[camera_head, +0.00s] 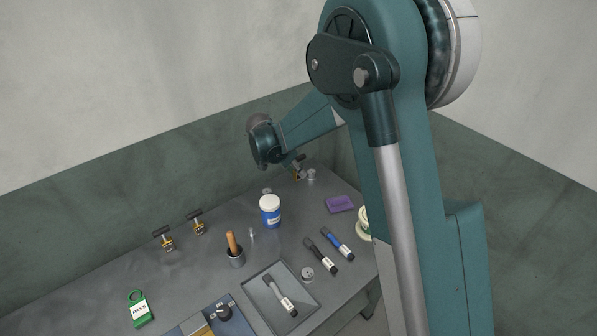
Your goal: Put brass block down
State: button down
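My arm reaches down from the right to the back of the grey bench, and its dark round wrist (262,142) hangs over the back edge. My gripper (286,166) is small and mostly hidden past the wrist. I cannot tell whether it is open or shut. A small brass-coloured piece (297,177) shows just below and right of it, under a dark bar. I cannot tell whether this is the brass block, whether it is held, or whether it is a fitting like the two brass ones farther left.

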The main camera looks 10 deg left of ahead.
jog(key=s+a+n, duration=0.1)
jog(key=s+a, duration=0.3)
jog(key=a, duration=0.4)
jog(key=s+a+n+y, duration=0.1)
jog(key=s+a+n, duration=0.1)
jog(key=s+a, duration=0.3)
jog(key=s+a+n+t+b, duration=0.1)
jog(key=s+a, duration=0.4)
jog(key=a, duration=0.7)
jog(key=shift+a+r+y, duration=0.15)
jog(key=shift+a+y, duration=0.1)
jog(key=shift+y, duration=0.15)
jog(key=shift+f+b, duration=0.8)
jog(key=shift+f, duration=2.3)
jog(key=shift+f+b, duration=0.45)
jog(key=shift+f, duration=1.45)
jog(key=shift+f, duration=0.15)
